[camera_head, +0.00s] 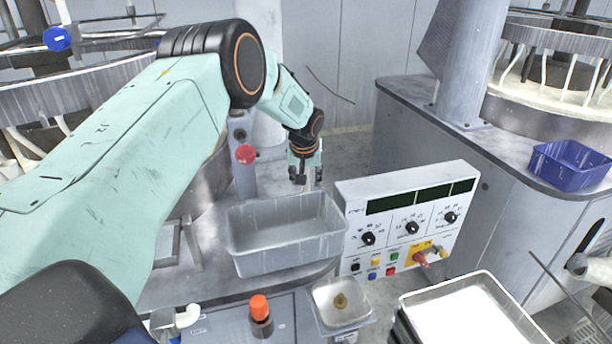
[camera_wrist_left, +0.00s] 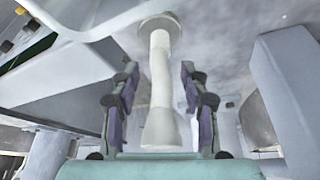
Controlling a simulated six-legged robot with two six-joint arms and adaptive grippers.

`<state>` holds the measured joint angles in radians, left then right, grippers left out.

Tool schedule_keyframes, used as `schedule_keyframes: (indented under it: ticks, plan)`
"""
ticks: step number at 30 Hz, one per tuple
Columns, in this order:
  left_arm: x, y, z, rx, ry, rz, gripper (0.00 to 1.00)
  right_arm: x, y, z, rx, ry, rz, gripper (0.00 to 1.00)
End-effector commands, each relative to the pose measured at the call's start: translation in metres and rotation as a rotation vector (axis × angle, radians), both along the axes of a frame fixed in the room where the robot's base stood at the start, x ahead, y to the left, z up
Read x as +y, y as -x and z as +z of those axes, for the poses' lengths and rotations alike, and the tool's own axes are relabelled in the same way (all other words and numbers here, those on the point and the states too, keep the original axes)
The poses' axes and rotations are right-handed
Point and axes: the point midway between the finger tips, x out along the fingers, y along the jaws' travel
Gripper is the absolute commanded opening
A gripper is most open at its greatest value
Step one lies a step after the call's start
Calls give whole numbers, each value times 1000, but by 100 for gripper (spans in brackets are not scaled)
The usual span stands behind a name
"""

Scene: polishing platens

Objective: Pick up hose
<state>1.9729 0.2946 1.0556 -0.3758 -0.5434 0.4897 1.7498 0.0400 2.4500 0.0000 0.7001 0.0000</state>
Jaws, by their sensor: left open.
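A pale, tube-like piece that appears to be the hose (camera_wrist_left: 160,72) stands between the fingers of my left gripper (camera_wrist_left: 158,98) in the left wrist view. It has a wide round end at the top and flares at the lower end. The fingers are apart, with a gap on both sides of it. In the head view my left gripper (camera_head: 305,170) points down just behind the grey tub; the hose is mostly hidden there. My right gripper is not in view.
The grey tub (camera_head: 285,262) and a control panel box (camera_head: 362,210) stand close in front of my left gripper. A red knob (camera_head: 245,154) is to its left. A blue bin (camera_head: 572,165) sits on the right-hand machine, and a metal tray (camera_head: 405,304) is at the front right.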

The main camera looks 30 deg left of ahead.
Motion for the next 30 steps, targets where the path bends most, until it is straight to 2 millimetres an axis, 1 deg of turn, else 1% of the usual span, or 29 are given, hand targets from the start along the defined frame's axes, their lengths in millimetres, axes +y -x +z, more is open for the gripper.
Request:
schedule_keyframes:
  ticks: [6,22,30]
  plan:
    - [1,-1,0,-1,0,1,44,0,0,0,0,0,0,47]
    - [1,-1,0,0,0,1,0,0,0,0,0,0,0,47]
    - [1,-1,0,-1,0,1,0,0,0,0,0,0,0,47]
